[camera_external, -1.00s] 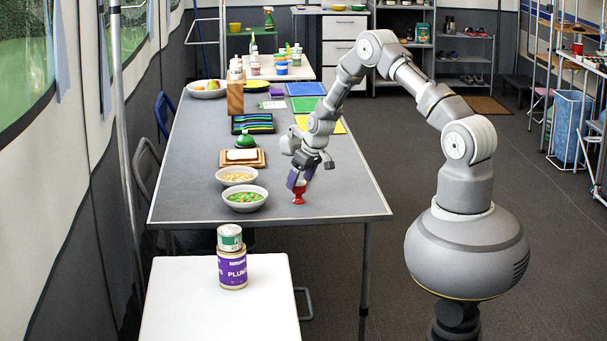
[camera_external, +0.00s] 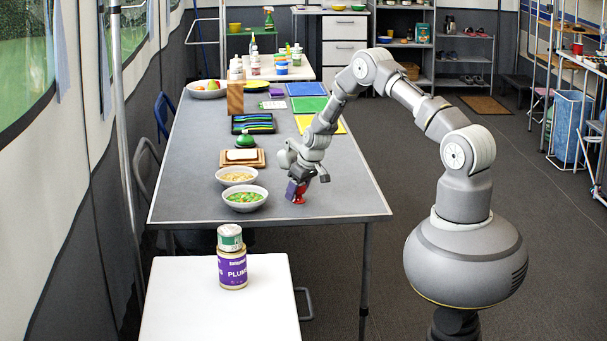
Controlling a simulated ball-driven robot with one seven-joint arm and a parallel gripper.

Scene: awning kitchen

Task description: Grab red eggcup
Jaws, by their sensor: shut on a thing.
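The red eggcup (camera_external: 299,199) stands on the long grey table (camera_external: 345,205) near its front right part. My gripper (camera_external: 297,190) reaches down to it from above, with its purple fingers shut on the eggcup. The fingers and wrist hide much of the eggcup. It looks upright and at table height; I cannot tell whether its foot touches the table.
Two bowls of food (camera_external: 246,198) (camera_external: 237,175) stand just left of my gripper. A wooden board (camera_external: 243,158) with a white block lies behind them. A white table (camera_external: 190,300) with stacked cans (camera_external: 232,268) is in front. The table's right front corner is clear.

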